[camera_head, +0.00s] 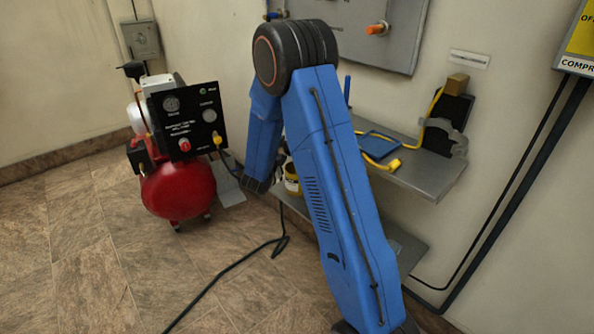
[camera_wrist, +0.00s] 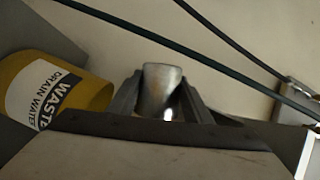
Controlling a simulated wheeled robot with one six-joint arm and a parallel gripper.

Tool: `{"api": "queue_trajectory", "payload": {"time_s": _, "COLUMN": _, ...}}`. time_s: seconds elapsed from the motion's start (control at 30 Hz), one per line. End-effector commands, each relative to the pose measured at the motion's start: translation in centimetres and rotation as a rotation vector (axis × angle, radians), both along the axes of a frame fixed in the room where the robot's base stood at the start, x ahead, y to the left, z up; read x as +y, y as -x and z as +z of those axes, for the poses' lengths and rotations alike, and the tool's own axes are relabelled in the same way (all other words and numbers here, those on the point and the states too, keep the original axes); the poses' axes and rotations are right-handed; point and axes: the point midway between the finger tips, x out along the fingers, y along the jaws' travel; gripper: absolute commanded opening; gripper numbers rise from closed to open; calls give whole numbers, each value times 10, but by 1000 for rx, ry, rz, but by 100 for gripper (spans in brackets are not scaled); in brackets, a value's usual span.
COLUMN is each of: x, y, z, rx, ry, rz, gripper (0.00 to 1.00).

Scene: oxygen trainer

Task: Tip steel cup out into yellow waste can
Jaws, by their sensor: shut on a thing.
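The steel cup (camera_wrist: 161,88) is between the two fingers of my gripper (camera_wrist: 158,100) in the wrist view, and the gripper is shut on it. The yellow waste can (camera_wrist: 95,93) is at the left of that view, with its label partly in sight. The can's upright line runs sideways in the picture while the cup's runs up and down, so the cup looks strongly tilted against it. A gap shows between them. The cup's inside is not visible.
A grey wall shelf (camera_head: 425,172) holds a blue tray (camera_head: 379,146) and yellow hose at the right of the arm. A red compressor (camera_head: 178,190) stands at the left. A dark cable (camera_head: 240,262) lies on the otherwise clear tiled floor.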

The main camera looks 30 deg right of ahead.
Motion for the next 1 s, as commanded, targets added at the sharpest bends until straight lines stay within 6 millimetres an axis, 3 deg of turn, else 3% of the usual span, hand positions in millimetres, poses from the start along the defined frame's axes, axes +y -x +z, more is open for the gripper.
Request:
{"api": "queue_trajectory", "payload": {"time_s": 0.53, "x": 2, "y": -5, "z": -13, "rx": 306, "ry": 129, "rz": 0, "gripper": 17}}
{"api": "queue_trajectory", "payload": {"time_s": 0.8, "x": 1, "y": -5, "z": -5, "rx": 430, "ry": 182, "rz": -2, "gripper": 17}}
{"api": "queue_trajectory", "payload": {"time_s": 1.0, "x": 2, "y": -7, "z": -10, "rx": 535, "ry": 225, "rz": -1, "gripper": 17}}
